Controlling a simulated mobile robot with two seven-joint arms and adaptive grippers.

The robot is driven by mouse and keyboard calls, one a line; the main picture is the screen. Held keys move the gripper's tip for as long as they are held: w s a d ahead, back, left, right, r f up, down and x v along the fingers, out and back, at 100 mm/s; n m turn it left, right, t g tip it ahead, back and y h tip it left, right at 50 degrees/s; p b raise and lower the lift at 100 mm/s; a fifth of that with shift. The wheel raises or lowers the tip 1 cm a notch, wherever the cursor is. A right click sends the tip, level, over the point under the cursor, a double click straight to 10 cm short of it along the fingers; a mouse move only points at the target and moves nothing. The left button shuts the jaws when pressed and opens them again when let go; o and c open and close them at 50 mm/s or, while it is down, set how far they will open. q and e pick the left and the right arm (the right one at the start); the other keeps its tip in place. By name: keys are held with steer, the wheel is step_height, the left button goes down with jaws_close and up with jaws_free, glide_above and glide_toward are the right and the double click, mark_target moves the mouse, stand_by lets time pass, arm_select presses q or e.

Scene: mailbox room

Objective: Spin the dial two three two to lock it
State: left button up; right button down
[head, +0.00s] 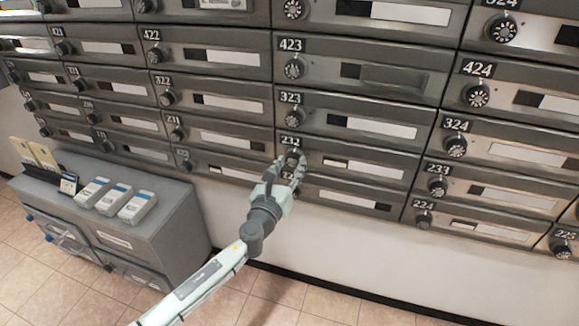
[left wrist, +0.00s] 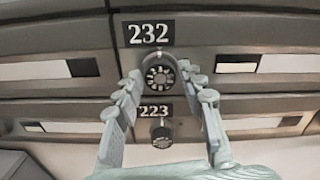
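The dial of mailbox 232 (left wrist: 158,75) is a round dark knob with a light numbered face. It sits just below the black 232 plate (left wrist: 148,33) in the left wrist view. My left gripper (left wrist: 160,72) has its fingers spread on either side of this dial, with small gaps visible between them and the knob. I cannot tell the dial's exact setting. My right gripper is not in view.
Mailbox 223 has its own dial (left wrist: 161,136) just below, between my fingers in the left wrist view. Dial 323 (head: 293,114) is above. A grey cabinet (head: 165,235) with several white boxes stands at left. Tiled floor (head: 290,300) is open below.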

arm_select(q)
steer(key=shift+o, duration=0.9)
steer(key=shift+f, duration=0.1)
steer(key=shift+s+a, duration=0.1)
steer(key=shift+s, duration=0.1)
steer(key=v, duration=1.1)
steer(key=shift+s, duration=0.3)
steer(key=shift+a, duration=0.1)
